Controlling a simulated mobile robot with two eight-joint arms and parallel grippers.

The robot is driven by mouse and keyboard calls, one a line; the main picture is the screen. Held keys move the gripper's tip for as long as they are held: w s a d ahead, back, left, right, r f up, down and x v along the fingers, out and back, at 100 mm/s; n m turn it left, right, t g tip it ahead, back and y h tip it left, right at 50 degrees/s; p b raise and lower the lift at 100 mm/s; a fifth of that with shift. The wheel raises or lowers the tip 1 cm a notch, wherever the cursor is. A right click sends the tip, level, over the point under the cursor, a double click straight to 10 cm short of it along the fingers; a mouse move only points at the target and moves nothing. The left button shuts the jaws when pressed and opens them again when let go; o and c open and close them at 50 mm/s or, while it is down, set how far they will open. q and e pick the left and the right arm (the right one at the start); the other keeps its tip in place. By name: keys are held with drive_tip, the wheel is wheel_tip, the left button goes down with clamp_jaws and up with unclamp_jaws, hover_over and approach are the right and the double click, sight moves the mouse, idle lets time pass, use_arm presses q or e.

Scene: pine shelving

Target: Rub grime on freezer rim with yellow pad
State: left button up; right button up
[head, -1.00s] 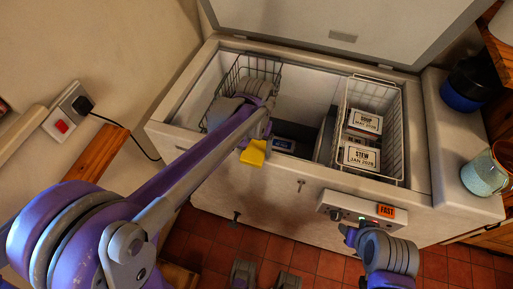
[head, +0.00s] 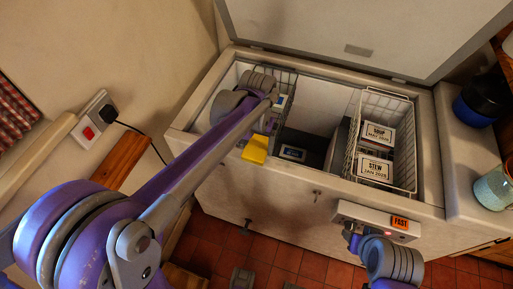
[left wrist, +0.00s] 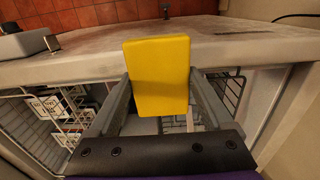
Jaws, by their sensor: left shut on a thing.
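My left gripper (left wrist: 158,105) is shut on the yellow pad (left wrist: 160,72). The pad also shows in the head view (head: 255,149), at the front rim of the open chest freezer. In the left wrist view the pad lies across the pale freezer rim (left wrist: 90,66); I cannot tell whether it touches.
A white wire basket (head: 350,155) with labelled boxes hangs at the freezer's right. A dark wire basket (head: 287,92) is at the left, beside my left arm. The control panel (head: 372,220) juts from the front.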

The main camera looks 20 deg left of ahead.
sight(256, 145)
use_arm(q)
wheel_tip(256, 145, up, 2)
drive_tip(key=shift+a+p, duration=0.15)
drive_tip(key=shift+p, duration=0.3)
drive_tip(key=shift+r+p, duration=0.6)
drive_tip(key=shift+r, duration=0.4)
use_arm(e)
wheel_tip(256, 145, up, 3)
